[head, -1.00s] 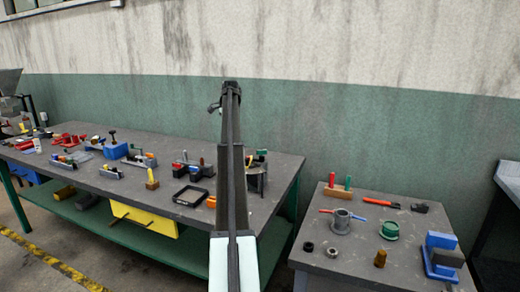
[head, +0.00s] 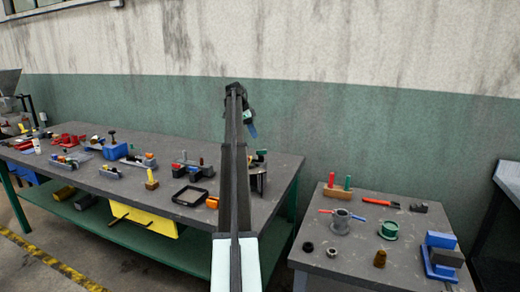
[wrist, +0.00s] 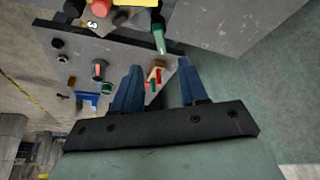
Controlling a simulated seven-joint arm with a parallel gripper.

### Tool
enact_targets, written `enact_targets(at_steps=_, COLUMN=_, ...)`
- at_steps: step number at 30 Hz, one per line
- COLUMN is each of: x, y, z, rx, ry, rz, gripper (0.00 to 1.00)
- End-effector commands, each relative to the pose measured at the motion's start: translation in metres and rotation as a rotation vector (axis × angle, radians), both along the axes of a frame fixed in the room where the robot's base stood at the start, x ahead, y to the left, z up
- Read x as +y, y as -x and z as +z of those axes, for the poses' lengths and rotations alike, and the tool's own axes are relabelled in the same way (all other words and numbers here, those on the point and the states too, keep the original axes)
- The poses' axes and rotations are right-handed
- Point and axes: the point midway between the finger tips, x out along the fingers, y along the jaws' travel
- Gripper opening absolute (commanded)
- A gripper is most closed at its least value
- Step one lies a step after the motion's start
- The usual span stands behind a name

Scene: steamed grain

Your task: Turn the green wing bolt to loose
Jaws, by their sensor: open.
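A small green piece (head: 262,153), which looks like the green wing bolt, shows above a dark fixture (head: 262,181) at the right end of the long bench. My arm partly hides that fixture, and the bolt's angle is too small to tell. A green handle-like part (wrist: 158,39) at the top of the wrist view may be the same piece. My gripper (head: 250,125) is raised above the right end of the bench, near the wall. In the wrist view its two blue fingers (wrist: 158,67) stand apart with nothing held between them, clear of the green part.
The long bench (head: 120,190) carries several fixtures, a black tray (head: 190,197) and an orange block (head: 212,203). A separate small table (head: 345,262) at the right holds a green spool (head: 388,231), a red-handled tool (head: 380,202) and a blue vise (head: 438,240). A gap separates the two.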

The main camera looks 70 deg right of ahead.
Motion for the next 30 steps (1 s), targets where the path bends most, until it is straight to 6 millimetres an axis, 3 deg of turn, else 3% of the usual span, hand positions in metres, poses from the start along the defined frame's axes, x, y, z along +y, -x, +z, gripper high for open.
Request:
enact_targets(at_steps=6, x=-0.006, y=0.013, z=-0.037, rx=0.000, ry=-0.002, rz=0.001, gripper=0.43)
enact_targets(at_steps=15, x=-0.015, y=0.027, z=-0.075, rx=-0.001, ry=-0.001, rz=0.001, gripper=0.43)
enact_targets(at_steps=21, x=-0.018, y=0.030, z=-0.086, rx=-0.001, ry=0.000, rz=0.002, gripper=0.43)
enact_targets(at_steps=30, x=-0.018, y=0.031, z=-0.088, rx=-0.001, ry=0.000, rz=0.002, gripper=0.43)
